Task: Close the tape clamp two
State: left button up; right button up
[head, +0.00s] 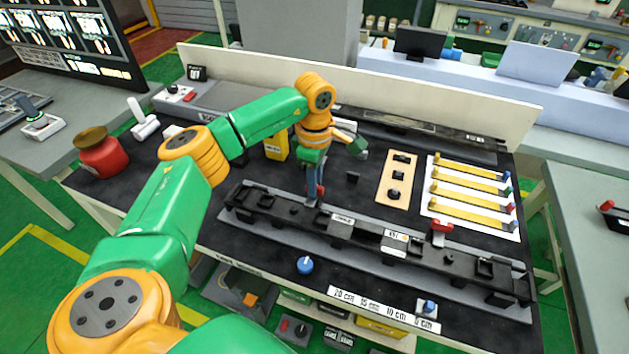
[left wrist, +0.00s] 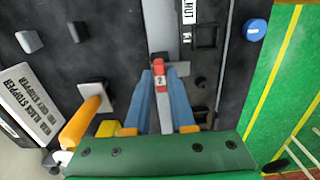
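Tape clamp two has a red lever with a pale label "2" (left wrist: 160,81) in the left wrist view. It stands over the grey rail, and red also shows beside my fingers in the head view (head: 320,190). My left gripper (head: 313,198) points down at the clamp, over the left part of the long black fixture (head: 290,212). In the left wrist view its two blue fingers (left wrist: 161,88) stand on either side of the lever. Whether they press on it I cannot tell. The fingers partly hide the clamp. My right gripper is not in view.
Another red-topped clamp (head: 441,227) stands further right on the fixture. A blue knob (head: 305,265) lies in front. A red jar (head: 100,157) stands at the left edge.

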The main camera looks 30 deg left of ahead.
pick_arm(q)
jog(key=shift+o, duration=1.3)
jog(key=shift+r, duration=0.25)
notch_tip(320, 180, up, 7)
jog(key=shift+d+f+b, duration=0.1)
jog(key=shift+f+b, duration=0.1)
jog(key=shift+b, duration=0.5)
